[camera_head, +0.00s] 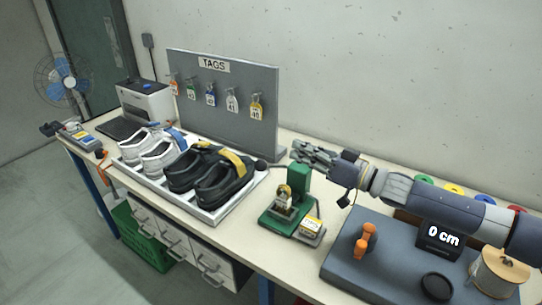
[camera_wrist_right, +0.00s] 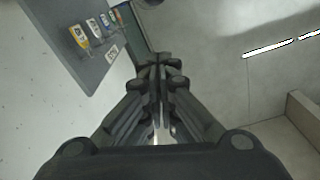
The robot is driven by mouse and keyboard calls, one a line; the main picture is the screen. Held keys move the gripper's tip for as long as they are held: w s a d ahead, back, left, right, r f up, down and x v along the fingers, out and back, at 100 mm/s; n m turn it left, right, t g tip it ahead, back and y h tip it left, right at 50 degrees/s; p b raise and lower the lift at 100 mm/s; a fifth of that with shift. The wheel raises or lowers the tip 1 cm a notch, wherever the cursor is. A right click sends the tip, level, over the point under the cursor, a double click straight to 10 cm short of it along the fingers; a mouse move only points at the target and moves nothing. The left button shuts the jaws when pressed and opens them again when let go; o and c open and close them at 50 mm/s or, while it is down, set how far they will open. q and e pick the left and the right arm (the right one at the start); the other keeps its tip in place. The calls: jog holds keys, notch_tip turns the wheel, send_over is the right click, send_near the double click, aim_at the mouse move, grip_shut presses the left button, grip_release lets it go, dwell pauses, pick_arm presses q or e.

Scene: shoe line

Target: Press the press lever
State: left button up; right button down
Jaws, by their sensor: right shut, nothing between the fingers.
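The green press (camera_head: 290,204) stands on the table right of the shoes, with a brassy round part at its front. I cannot clearly make out its lever; the press top is close to my right gripper. My right gripper (camera_head: 300,152) is shut and empty, above and just behind the press top in the head view. Whether it touches the press cannot be told. In the right wrist view the closed fingers (camera_wrist_right: 160,68) point toward the wall and the tag board, and the press does not show. My left gripper is not in view.
A tray (camera_head: 215,215) with white and black shoes lies left of the press. A grey TAGS board (camera_head: 225,120) stands behind it and shows in the wrist view (camera_wrist_right: 75,30). A dark mat (camera_head: 350,278) with an orange tool (camera_head: 365,241) and a spool (camera_head: 498,270) lie right.

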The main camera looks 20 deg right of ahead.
jog(key=shift+w, duration=0.1)
jog(key=p+x, duration=0.4)
jog(key=x, duration=0.6)
jog(key=shift+a, duration=0.15)
jog(key=f, duration=0.1)
jog(key=s+f, duration=0.1)
jog(key=f+p, duration=0.1)
jog(key=shift+s+f, duration=0.35)
jog(key=shift+f, duration=0.05)
